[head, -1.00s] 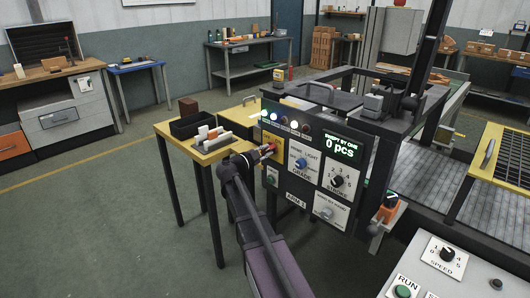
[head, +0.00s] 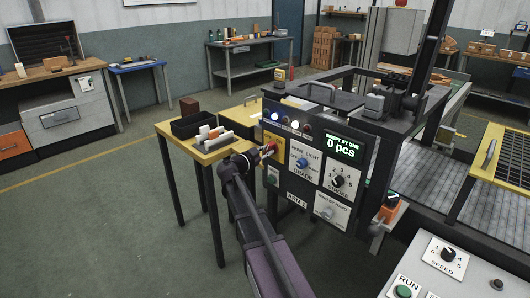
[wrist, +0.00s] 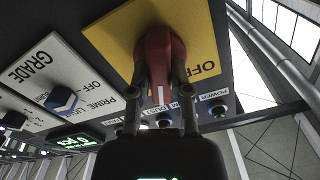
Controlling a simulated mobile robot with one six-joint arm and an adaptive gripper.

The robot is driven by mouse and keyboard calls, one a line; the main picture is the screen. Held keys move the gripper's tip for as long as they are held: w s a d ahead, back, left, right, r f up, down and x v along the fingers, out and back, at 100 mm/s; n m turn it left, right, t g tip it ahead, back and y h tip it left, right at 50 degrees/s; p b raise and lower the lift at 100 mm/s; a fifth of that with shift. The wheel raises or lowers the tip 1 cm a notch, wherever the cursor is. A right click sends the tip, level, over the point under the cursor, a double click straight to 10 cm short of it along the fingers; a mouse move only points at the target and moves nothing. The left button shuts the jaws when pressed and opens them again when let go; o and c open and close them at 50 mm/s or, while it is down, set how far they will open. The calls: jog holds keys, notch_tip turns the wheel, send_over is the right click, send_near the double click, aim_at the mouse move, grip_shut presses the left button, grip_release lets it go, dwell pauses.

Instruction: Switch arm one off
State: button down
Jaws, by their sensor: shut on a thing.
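The ARM 1 control panel (head: 318,172) stands in the middle of the head view. Its yellow plate (head: 274,141) carries a red rotary switch handle (head: 267,149), partly hidden by my gripper. In the wrist view the red handle (wrist: 158,52) fills the centre of the yellow plate (wrist: 118,38), with OFF lettering to its right. My gripper (wrist: 160,84) has one finger on each side of the handle and is shut on it. In the head view my gripper (head: 258,155) reaches the panel's left side. The handle's exact setting is hard to tell.
The panel also bears a blue GRADE knob (head: 302,163), a black STROKE knob (head: 338,180), indicator lamps and a display reading 0 pcs (head: 344,147). A yellow side table (head: 205,157) with a black bin (head: 192,125) stands left of my arm. Open floor lies further left.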

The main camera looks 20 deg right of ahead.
jog(key=n, duration=0.6)
jog(key=shift+s+d, duration=0.1)
jog(key=shift+d, duration=0.1)
jog(key=n, duration=0.7)
dwell(0.4)
jog(key=c, duration=0.6)
grip_release()
jog(key=shift+o, duration=0.2)
jog(key=shift+n, duration=0.3)
jog(key=shift+a, duration=0.15)
jog(key=shift+a, duration=0.15)
jog(key=v, duration=1.1)
jog(key=shift+a, duration=0.25)
